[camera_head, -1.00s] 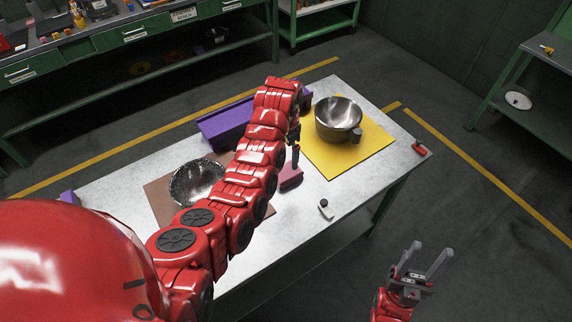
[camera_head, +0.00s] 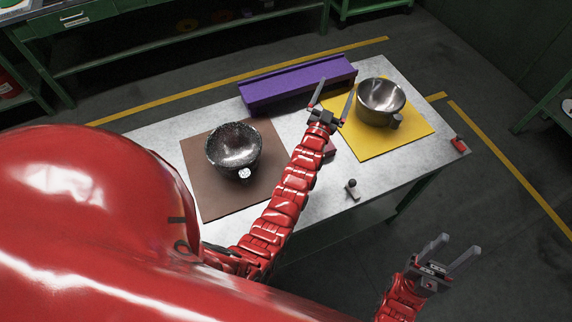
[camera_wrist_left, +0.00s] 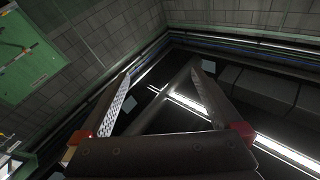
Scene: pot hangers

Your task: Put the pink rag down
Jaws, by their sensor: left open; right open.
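The pink rag (camera_head: 330,148) lies on the grey table (camera_head: 385,172) between the brown mat and the yellow mat. My left arm hides part of it in the head view. My left gripper (camera_head: 338,86) is open and raised beyond the rag, in front of the purple trough-like object. In the left wrist view its spread fingers (camera_wrist_left: 160,82) hold nothing and point at the wall and floor. My right gripper (camera_head: 462,243) is open and empty, off the table's front side at the lower right.
A dark speckled bowl (camera_head: 232,147) is on the brown mat (camera_head: 215,200). A steel pot (camera_head: 381,98) is on the yellow mat (camera_head: 380,147). A purple trough (camera_head: 290,86) lies along the back edge. A small hook-like part (camera_head: 352,188) and a red item (camera_head: 459,144) lie near the front and right edges.

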